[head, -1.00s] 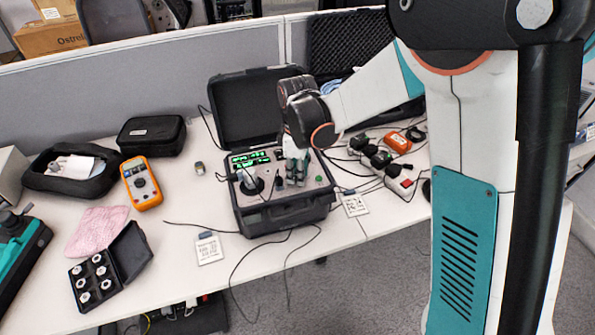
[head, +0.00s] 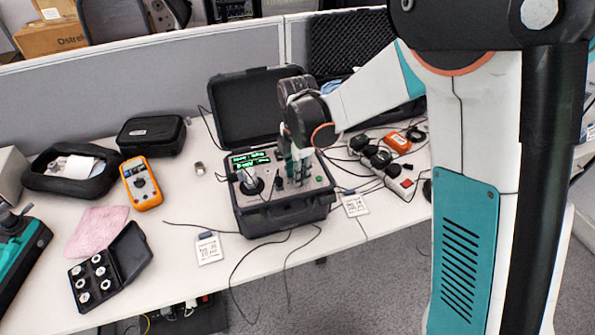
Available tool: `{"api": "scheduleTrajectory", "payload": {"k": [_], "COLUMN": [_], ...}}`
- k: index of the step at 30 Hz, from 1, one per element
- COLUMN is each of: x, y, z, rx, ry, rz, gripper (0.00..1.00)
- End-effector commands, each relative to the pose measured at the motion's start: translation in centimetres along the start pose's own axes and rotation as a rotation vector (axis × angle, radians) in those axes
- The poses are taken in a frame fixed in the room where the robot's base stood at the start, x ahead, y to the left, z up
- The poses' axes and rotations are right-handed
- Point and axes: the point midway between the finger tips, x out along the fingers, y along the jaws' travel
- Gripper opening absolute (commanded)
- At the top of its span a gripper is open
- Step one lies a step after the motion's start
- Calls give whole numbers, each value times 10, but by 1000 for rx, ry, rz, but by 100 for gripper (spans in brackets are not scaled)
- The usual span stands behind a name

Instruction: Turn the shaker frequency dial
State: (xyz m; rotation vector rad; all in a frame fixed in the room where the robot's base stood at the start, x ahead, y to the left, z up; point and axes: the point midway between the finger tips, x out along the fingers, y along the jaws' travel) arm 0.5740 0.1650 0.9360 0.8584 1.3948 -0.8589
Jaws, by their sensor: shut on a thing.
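The shaker (head: 284,221) is a black open case on the table, with its lid (head: 250,110) raised at the back. Its panel carries a small screen with green text (head: 250,159), a round silver mount (head: 251,183) at left and a green button (head: 319,178) at right. My gripper (head: 299,180) points down onto the panel, right of the screen. It is shut on the frequency dial, which the fingers hide almost fully in the head view.
An orange multimeter (head: 141,184), a black pouch (head: 152,135) and a box of small sensors (head: 95,281) lie to the left. A power strip (head: 399,181) with plugs is close on the right. Loose cables hang over the table's front edge.

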Motion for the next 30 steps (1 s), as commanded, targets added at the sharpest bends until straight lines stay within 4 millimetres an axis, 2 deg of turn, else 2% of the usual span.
{"api": "scheduleTrajectory", "payload": {"k": [18, 19, 21, 22, 30], "x": [0, 0, 0, 0, 0], "y": [0, 0, 0, 0, 0], "z": [0, 0, 0, 0, 0], "rx": [-43, -43, -43, -43, -43], "ry": [0, 0, 0, 0, 0], "rz": [1, 1, 1, 1, 0], "gripper": [0, 25, 41, 44, 44]}}
